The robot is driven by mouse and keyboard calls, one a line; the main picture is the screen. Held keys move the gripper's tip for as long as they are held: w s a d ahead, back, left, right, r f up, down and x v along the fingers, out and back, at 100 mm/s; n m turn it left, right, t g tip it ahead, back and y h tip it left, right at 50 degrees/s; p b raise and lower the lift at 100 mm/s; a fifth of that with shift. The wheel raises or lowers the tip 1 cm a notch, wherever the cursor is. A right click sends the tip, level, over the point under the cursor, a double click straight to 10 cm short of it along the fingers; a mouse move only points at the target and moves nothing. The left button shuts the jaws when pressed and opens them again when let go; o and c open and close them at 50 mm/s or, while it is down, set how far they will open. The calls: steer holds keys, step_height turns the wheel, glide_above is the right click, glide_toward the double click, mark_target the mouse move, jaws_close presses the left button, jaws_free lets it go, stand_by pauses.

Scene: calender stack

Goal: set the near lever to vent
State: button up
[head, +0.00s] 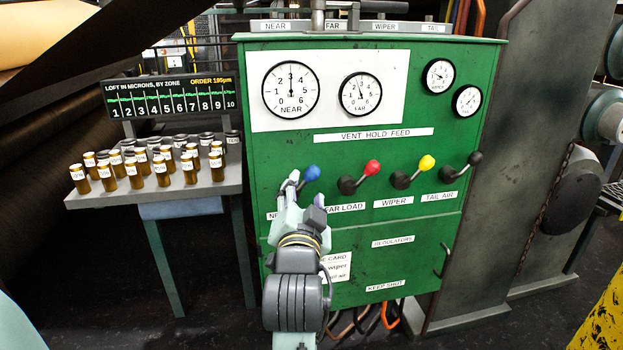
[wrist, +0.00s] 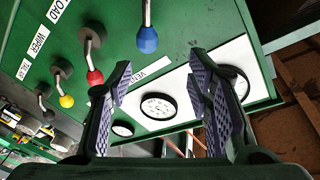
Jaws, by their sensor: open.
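The near lever has a blue knob (head: 312,172) on the green panel, leftmost in the lever row. The knob leans up and right; its base is hidden behind my gripper in the head view. My gripper (head: 305,190) is open, with its fingers close around or just in front of this lever. In the wrist view the blue knob (wrist: 147,40) shows above and between the two spread fingers (wrist: 158,85), with nothing gripped. The "VENT HOLD FEED" label (head: 373,135) is above the levers. The near gauge (head: 291,90) has its needle pointing up near 3.
To the right stand the red-knobbed far lever (head: 372,168), the yellow wiper lever (head: 426,163) and the black tail air lever (head: 475,158). A side table (head: 215,185) with several amber bottles is at left. A panel handle (head: 442,262) sticks out lower right.

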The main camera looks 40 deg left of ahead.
mark_target(311, 179)
steer(key=shift+h, duration=0.3)
steer(key=p+x, duration=0.1)
steer(key=x, duration=0.2)
steer(key=f+x, duration=0.1)
steer(key=x, duration=0.3)
steer(key=p+x, duration=0.1)
steer(key=x, duration=0.3)
steer(key=shift+w+d+f+p, duration=0.2)
steer(key=shift+d+f+p, duration=0.1)
steer(key=shift+c, duration=0.5)
jaws_close()
